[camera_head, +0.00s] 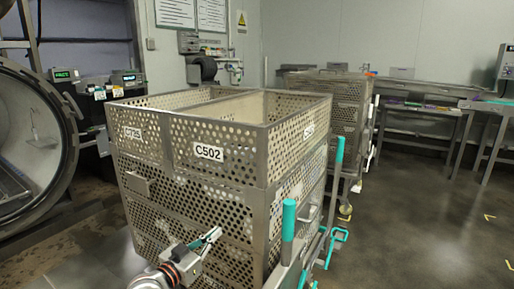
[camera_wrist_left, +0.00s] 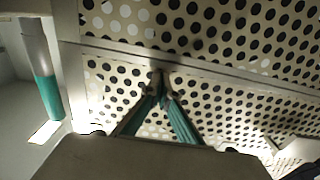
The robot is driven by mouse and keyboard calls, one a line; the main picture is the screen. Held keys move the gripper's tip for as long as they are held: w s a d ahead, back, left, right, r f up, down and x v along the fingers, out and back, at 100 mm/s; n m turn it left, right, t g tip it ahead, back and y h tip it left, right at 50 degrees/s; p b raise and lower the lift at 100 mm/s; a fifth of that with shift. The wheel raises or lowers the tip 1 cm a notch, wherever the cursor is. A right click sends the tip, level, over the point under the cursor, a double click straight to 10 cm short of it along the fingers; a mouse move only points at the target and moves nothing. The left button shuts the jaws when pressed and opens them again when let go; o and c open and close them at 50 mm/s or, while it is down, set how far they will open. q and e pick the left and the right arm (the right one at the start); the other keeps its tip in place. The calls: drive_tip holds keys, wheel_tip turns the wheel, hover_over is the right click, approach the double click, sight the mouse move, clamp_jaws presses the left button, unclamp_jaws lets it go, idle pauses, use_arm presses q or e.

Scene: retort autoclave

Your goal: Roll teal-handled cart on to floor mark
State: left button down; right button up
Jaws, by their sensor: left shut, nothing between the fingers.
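The teal-handled cart fills the middle of the head view, carrying perforated metal baskets (camera_head: 215,205), one labelled C502. Two upright teal handles stand on its right side, a near one (camera_head: 288,232) and a far one (camera_head: 338,150). My left gripper (camera_head: 216,234) is in front of the basket's near face, shut and empty. In the left wrist view its closed teal fingers (camera_wrist_left: 161,78) point at the perforated basket wall (camera_wrist_left: 225,105); I cannot tell whether they touch it. A teal handle (camera_wrist_left: 48,97) shows at left there. Yellow floor marks (camera_head: 489,217) lie at the right. My right gripper is not seen.
A round open autoclave (camera_head: 62,140) stands at the left. Another perforated basket stack (camera_head: 345,105) stands behind the cart. Metal tables (camera_head: 425,110) line the back and right. Dark floor (camera_head: 415,225) is clear to the right of the cart.

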use_arm(q)
drive_tip(key=x, duration=0.2)
drive_tip(key=shift+w+d+b, duration=0.15)
drive_tip(key=shift+w+b, duration=0.1)
drive_tip(key=shift+b, duration=0.1)
idle(0.5)
